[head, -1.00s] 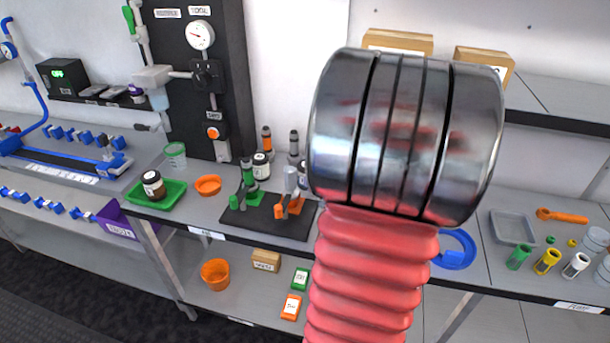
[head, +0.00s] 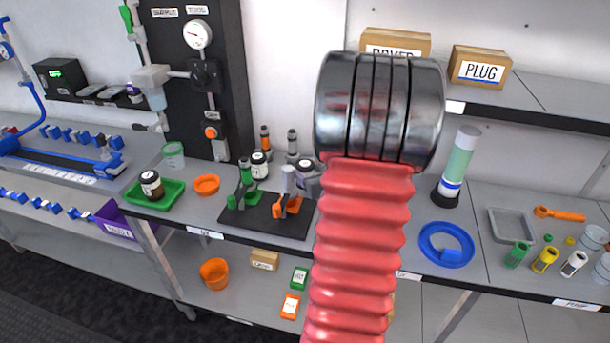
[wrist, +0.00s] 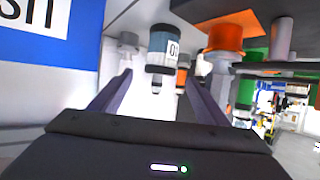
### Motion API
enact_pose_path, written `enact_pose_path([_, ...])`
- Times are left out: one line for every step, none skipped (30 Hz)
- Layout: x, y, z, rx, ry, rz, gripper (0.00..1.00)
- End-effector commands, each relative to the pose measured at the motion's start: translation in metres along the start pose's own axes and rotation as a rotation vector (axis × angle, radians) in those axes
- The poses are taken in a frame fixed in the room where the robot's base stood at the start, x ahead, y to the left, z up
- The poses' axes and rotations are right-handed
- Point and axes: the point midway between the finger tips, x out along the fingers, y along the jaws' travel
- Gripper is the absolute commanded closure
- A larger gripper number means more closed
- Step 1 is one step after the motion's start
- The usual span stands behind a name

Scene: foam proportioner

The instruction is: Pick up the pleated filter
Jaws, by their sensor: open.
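I cannot make out a pleated filter for certain in either view. My gripper (wrist: 160,76) shows in the wrist view, its two dark fingers spread apart with nothing held between them. The wrist picture looks upside down. A small bottle with a dark band and a pale label (wrist: 163,46) shows beyond the fingers, lined up with the gap and apart from them. An orange part (wrist: 226,36) is to its right. In the head view my red, ribbed arm and its metal end hide the gripper and part of the bench behind.
A black plate (head: 262,217) with small stands is on the bench left of my arm. To the right are a pale green cylinder (head: 461,160), a blue ring (head: 446,244) and a grey tray (head: 512,226). A PLUG box (head: 480,67) is on the upper shelf.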

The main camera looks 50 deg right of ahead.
Motion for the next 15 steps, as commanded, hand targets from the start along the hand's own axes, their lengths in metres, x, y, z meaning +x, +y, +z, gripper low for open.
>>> enact_pose_path([0.000, 0.000, 0.000, 0.000, 0.000, 0.000, 0.31])
enact_pose_path([0.000, 0.000, 0.000, 0.000, 0.000, 0.000, 0.31])
enact_pose_path([0.000, 0.000, 0.000, 0.000, 0.000, 0.000, 0.31])
enact_pose_path([0.000, 0.000, 0.000, 0.000, 0.000, 0.000, 0.31])
enact_pose_path([0.000, 0.000, 0.000, 0.000, 0.000, 0.000, 0.31])
enact_pose_path([0.000, 0.000, 0.000, 0.000, 0.000, 0.000, 0.31])
enact_pose_path([0.000, 0.000, 0.000, 0.000, 0.000, 0.000, 0.31])
enact_pose_path([0.000, 0.000, 0.000, -0.001, 0.000, 0.000, 0.31])
enact_pose_path([0.002, 0.000, 0.000, 0.000, 0.000, 0.000, 0.31])
enact_pose_path([0.003, 0.000, 0.000, 0.000, 0.000, -0.001, 0.31])
enact_pose_path([0.004, 0.000, 0.000, -0.001, 0.000, -0.001, 0.31])
enact_pose_path([0.007, 0.000, 0.000, -0.001, 0.000, -0.001, 0.31])
enact_pose_path([0.010, 0.000, -0.001, -0.002, 0.001, -0.002, 0.31])
enact_pose_path([0.013, -0.001, -0.001, -0.002, 0.001, -0.002, 0.31])
enact_pose_path([0.018, -0.001, 0.000, -0.002, 0.000, -0.003, 0.31])
